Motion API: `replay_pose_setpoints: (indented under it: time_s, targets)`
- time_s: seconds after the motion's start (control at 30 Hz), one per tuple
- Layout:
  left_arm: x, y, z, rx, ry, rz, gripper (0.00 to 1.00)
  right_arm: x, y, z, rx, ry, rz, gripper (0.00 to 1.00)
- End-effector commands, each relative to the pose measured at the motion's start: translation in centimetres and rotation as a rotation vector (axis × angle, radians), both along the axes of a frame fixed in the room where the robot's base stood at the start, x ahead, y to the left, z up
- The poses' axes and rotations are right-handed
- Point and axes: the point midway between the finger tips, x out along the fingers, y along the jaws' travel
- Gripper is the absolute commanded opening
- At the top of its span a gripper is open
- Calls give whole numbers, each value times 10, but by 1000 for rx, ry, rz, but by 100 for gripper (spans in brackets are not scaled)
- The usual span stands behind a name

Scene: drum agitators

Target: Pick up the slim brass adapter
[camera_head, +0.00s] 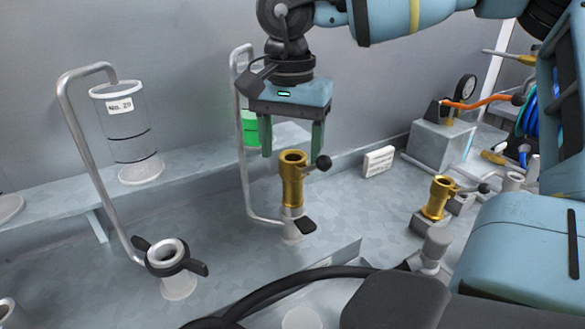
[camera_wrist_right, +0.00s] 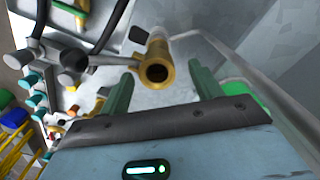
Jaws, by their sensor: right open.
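A tall brass adapter (camera_head: 292,185) with a black-knobbed side handle stands upright on a pale fitting, directly below my right gripper (camera_head: 292,153). A second brass adapter (camera_head: 438,198), also with a dark-knobbed handle, stands on a grey block to the right. I cannot tell for sure which one is called slim. My right gripper points down, open and empty, its green fingers either side of the near adapter's top in the picture. In the right wrist view, the adapter's round open mouth (camera_wrist_right: 157,72) shows between the spread fingers. No contact is visible. My left gripper is out of view.
A bent metal pipe (camera_head: 243,130) rises just left of the near adapter. A white label block (camera_head: 379,161) and a gauge box (camera_head: 440,143) stand to the right.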

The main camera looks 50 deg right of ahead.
Motion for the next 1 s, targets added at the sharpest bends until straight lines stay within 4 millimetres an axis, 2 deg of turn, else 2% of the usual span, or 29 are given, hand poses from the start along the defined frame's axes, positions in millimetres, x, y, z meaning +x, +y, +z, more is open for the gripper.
replay_pose_setpoints:
  time_s: [0.17,0.4,0.5,0.77,1.0]
  targets:
    - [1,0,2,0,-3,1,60,-1,-1,-9,2,1,-1,64]
    - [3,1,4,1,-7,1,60,-3,-3,-42,0,1,-1,64]
    - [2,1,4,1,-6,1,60,-3,-3,-49,1,0,-2,64]
    - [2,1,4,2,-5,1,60,-3,-3,-52,1,-1,-1,64]
    - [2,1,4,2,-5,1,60,-3,-3,-51,1,-1,-1,34]
